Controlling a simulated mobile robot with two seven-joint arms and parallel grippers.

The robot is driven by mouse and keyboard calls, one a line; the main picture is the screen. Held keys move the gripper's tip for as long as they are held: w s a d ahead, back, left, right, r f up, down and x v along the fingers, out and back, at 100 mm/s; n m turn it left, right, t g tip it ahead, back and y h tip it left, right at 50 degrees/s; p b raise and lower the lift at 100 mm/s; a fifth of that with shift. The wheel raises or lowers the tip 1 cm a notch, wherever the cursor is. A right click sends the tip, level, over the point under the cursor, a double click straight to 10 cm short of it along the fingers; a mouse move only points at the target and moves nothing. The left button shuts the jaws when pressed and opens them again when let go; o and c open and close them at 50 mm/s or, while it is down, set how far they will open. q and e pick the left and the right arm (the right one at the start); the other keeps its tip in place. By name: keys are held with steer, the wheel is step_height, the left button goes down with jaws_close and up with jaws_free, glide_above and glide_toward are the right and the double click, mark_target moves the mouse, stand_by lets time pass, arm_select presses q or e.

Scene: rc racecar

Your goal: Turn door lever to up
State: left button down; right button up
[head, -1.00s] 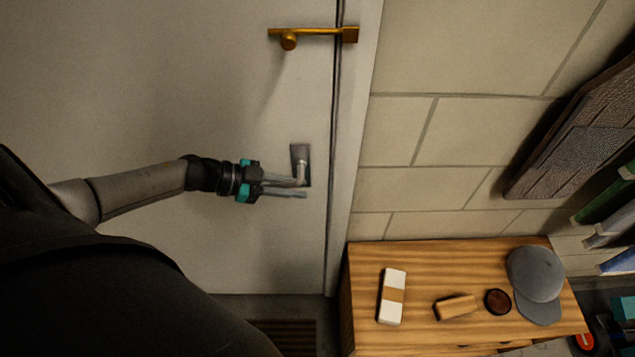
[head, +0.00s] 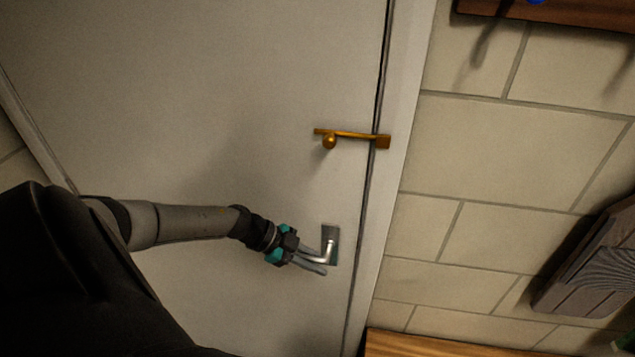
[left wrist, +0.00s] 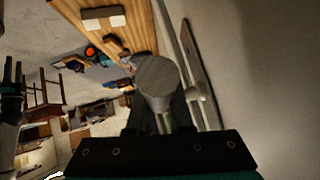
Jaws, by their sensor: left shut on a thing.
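The door (head: 200,110) is pale and stands upright in front of me. Its lever (head: 328,252) is silver, bent, and mounted on a dark rectangular plate (head: 333,232) near the door's right edge. My left gripper (head: 314,263) is shut on the lever, one finger showing below it. In the left wrist view the lever (left wrist: 201,98) and its plate (left wrist: 201,70) show beside the grey finger (left wrist: 158,85), which hides part of the grip. My right gripper is not in view.
A brass latch (head: 352,136) sits above the lever, across the door's right edge. A block wall (head: 520,150) lies to the right. A wooden tabletop (head: 410,345) begins at the lower right. The door surface left of the lever is clear.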

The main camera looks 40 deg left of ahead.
arm_select(q)
steer(key=c, duration=0.8)
jaws_free()
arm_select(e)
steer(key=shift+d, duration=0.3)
arm_select(q)
steer(key=p+v, duration=0.3)
steer(key=v, duration=1.2)
steer(key=shift+r+p, duration=0.15)
steer(key=shift+p, duration=0.15)
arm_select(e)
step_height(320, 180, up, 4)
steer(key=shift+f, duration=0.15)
